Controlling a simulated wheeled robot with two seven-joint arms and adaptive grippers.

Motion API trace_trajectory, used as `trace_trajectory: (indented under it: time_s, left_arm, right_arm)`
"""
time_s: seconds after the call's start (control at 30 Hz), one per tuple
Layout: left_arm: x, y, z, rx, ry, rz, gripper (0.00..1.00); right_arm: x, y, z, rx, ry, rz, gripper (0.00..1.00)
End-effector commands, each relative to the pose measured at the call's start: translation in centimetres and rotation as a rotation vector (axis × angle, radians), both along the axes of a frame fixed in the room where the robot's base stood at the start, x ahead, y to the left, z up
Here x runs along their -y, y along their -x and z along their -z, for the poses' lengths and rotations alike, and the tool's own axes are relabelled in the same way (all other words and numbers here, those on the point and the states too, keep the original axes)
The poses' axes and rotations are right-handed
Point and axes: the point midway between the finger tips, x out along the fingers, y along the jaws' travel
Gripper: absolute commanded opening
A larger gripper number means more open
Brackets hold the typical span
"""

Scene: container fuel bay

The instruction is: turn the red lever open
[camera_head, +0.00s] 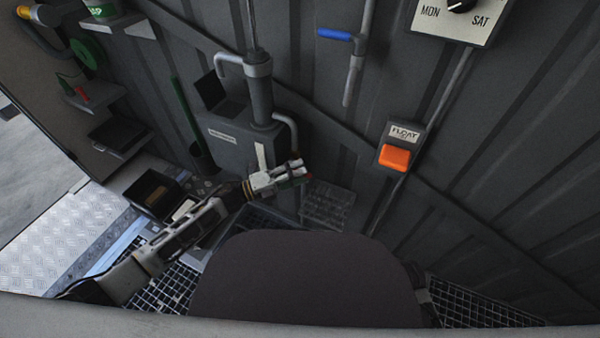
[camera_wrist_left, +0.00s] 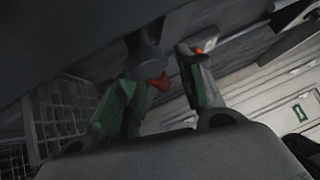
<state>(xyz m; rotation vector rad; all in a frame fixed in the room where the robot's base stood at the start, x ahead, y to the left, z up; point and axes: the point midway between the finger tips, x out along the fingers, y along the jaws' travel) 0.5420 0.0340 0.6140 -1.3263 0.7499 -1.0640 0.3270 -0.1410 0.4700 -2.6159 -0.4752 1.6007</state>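My left gripper (camera_head: 292,174) is at the lower end of the curved pipe on the grey tank (camera_head: 238,142). In the left wrist view, its two green-padded fingers (camera_wrist_left: 165,92) stand apart. A small red piece (camera_wrist_left: 158,82), which looks like the red lever, shows between them below a dark round fitting (camera_wrist_left: 145,55). I cannot tell whether either finger touches it. In the head view the gripper largely hides that spot, and I cannot make out the lever's angle. My right gripper is not in view.
A blue-handled valve (camera_head: 335,34) and an orange-buttoned box (camera_head: 395,157) are on the wall to the right. A clear organizer tray (camera_head: 327,204) lies below the gripper. A black bin (camera_head: 154,192) stands left of the tank. Shelves (camera_head: 95,98) line the left wall.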

Motion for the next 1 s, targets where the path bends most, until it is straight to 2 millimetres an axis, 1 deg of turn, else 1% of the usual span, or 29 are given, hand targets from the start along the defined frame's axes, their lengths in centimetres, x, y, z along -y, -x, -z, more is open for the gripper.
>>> trace_trajectory:
  time_s: [0.2, 0.47, 0.7, 0.77, 1.0]
  left_arm:
    - [0.8, -0.35, -0.16, 0.001, 0.0, 0.0, 0.38]
    - [0.82, -0.34, -0.16, 0.001, 0.0, 0.0, 0.38]
    - [0.8, -0.33, -0.15, 0.001, 0.0, 0.0, 0.07]
    - [0.8, -0.33, -0.16, 0.001, 0.0, 0.0, 0.0]
    - [0.8, -0.31, -0.16, 0.001, 0.0, 0.0, 0.0]
  right_arm:
    - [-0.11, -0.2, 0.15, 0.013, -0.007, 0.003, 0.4]
    - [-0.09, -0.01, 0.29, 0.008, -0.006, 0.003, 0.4]
    - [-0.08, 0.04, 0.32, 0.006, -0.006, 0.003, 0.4]
    - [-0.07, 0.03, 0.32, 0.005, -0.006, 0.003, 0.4]
    - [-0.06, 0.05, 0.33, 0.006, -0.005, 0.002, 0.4]
